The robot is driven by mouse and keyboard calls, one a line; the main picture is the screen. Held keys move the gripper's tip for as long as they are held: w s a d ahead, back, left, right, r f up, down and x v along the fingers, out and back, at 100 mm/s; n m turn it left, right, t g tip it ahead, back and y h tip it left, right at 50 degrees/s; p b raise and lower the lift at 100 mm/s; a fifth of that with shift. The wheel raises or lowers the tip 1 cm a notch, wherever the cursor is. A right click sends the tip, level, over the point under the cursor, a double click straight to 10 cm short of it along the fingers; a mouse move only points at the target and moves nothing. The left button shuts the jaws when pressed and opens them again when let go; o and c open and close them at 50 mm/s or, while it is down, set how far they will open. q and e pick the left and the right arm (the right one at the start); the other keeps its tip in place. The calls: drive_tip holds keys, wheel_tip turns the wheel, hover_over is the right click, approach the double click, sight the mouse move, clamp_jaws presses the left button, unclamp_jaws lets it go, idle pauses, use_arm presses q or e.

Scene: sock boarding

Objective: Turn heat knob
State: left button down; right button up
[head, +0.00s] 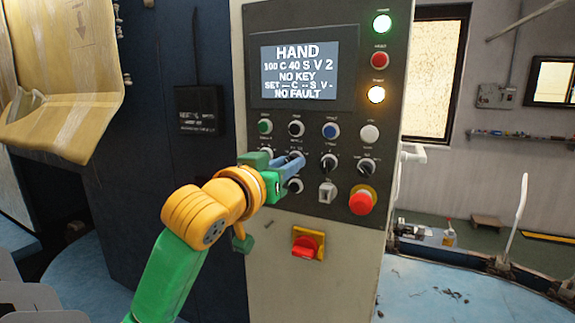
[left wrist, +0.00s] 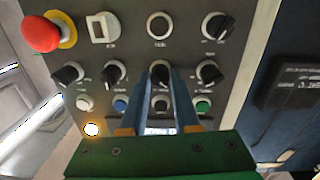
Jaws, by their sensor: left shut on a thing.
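The control panel (head: 257,200) carries a row of black knobs, and their labels are too small to read. My left gripper (head: 294,161) is at the second knob from the left in that row. In the left wrist view, which is upside down relative to the head view, its two blue fingers (left wrist: 160,80) are on either side of this black knob (left wrist: 160,72) and shut on it. The fingers partly hide the knob in the head view. The display (head: 297,71) reads HAND, 100 C 40 S V 2, NO KEY, NO FAULT. My right gripper is out of view.
A red emergency button (head: 362,202) stands out at the panel's lower right, and a red switch on a yellow plate (head: 306,245) is below. Green, black, blue and white buttons line the row above the knobs. Green (head: 382,23) and amber (head: 376,95) lamps are lit.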

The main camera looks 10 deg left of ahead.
use_arm(q)
drive_tip(key=m, duration=0.5)
drive_tip(key=shift+r, duration=0.2)
drive_tip(key=shift+m, duration=0.4)
drive_tip(key=c, duration=0.7)
unclamp_jaws()
drive_tip(key=shift+s, duration=0.15)
drive_tip(key=shift+o, duration=0.2)
drive_tip(key=shift+s, duration=0.15)
drive_tip(key=b+v, duration=0.4)
drive_tip(key=v, duration=0.3)
